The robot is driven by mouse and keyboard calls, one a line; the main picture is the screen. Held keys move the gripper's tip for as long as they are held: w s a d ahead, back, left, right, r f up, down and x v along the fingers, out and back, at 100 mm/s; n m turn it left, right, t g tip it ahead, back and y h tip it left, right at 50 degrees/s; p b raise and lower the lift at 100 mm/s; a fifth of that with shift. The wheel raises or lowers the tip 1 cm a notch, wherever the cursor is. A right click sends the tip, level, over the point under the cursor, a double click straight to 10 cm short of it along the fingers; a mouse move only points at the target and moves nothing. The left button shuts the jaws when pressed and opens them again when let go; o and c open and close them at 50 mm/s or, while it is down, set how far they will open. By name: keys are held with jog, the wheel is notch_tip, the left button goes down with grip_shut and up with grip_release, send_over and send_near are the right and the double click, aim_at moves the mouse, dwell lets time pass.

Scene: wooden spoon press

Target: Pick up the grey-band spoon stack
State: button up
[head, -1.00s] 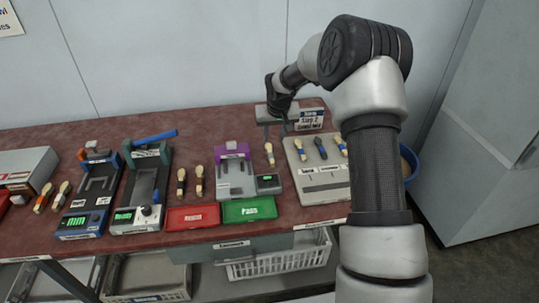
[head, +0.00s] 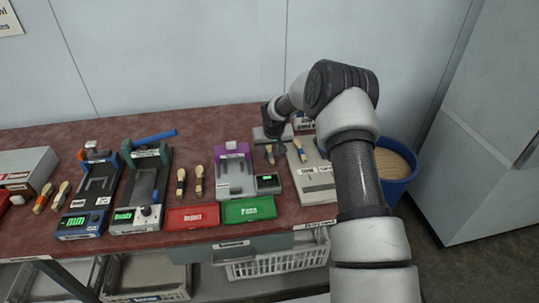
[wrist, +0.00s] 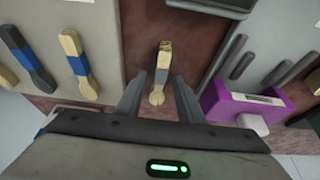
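My gripper is open and points down over the stack. In the head view my gripper (head: 274,148) is low over the bench between the purple fixture and the grey tray, and it partly hides the stack.
The purple fixture (wrist: 240,103) stands close to the right finger in the wrist view. The grey tray (wrist: 100,22) with blue-band stacks (wrist: 76,65) is on the left. In the head view, a red tray (head: 193,216) and a green tray (head: 249,209) lie along the front edge.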

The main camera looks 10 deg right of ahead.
jog(key=shift+c, duration=0.3)
grip_shut()
jog(key=shift+r, duration=0.15)
